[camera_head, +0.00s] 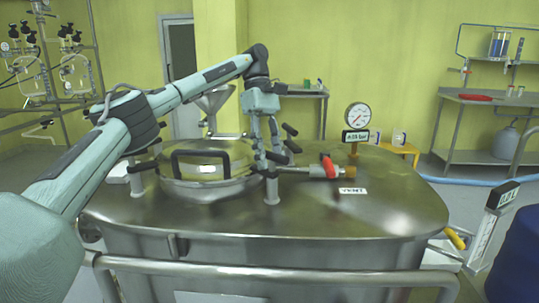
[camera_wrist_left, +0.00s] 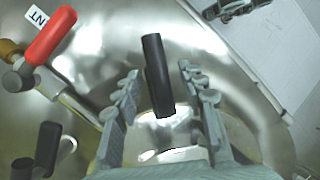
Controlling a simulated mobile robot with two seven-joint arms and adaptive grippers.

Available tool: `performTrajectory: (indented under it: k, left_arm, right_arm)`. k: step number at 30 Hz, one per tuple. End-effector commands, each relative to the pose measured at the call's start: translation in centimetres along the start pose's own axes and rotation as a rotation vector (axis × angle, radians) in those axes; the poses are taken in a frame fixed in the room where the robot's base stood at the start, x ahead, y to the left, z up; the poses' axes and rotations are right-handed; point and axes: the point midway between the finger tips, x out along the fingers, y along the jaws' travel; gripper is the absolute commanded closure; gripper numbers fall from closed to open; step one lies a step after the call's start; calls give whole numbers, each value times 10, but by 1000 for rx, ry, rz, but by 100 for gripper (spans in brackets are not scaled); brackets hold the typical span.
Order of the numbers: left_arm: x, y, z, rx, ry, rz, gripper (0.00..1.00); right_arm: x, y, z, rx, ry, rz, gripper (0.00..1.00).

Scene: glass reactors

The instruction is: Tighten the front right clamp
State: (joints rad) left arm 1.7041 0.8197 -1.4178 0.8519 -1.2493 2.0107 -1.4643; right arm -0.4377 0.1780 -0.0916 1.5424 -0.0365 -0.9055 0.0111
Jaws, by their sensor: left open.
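The front right clamp (camera_head: 272,188) stands on the steel lid beside the round hatch (camera_head: 208,186), with a black handle. My left gripper (camera_head: 266,152) is open at this clamp, pointing down. In the left wrist view, the black handle (camera_wrist_left: 157,75) lies between the two spread fingers, with a gap visible on each side. The fingers partly hide the clamp in the head view. My right gripper is not in view.
Another clamp's black handle (camera_wrist_left: 47,148) is close by. A red valve handle (camera_head: 329,166) and a pressure gauge (camera_head: 357,116) stand to the right. The front left clamp (camera_head: 141,178) is across the hatch. The lid's front right (camera_head: 370,212) is clear.

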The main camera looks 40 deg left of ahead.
Motion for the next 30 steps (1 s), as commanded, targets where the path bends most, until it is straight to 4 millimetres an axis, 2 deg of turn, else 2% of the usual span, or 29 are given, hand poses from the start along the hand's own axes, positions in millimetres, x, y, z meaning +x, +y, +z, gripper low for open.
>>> performTrajectory:
  k: [7,21,30]
  left_arm:
    - [-13,-2,6,1,2,2,59]
    - [-73,-15,30,-2,4,5,59]
    - [-87,-19,37,0,1,-2,59]
  right_arm:
    - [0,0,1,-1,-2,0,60]
    - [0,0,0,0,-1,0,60]
    - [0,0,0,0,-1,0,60]
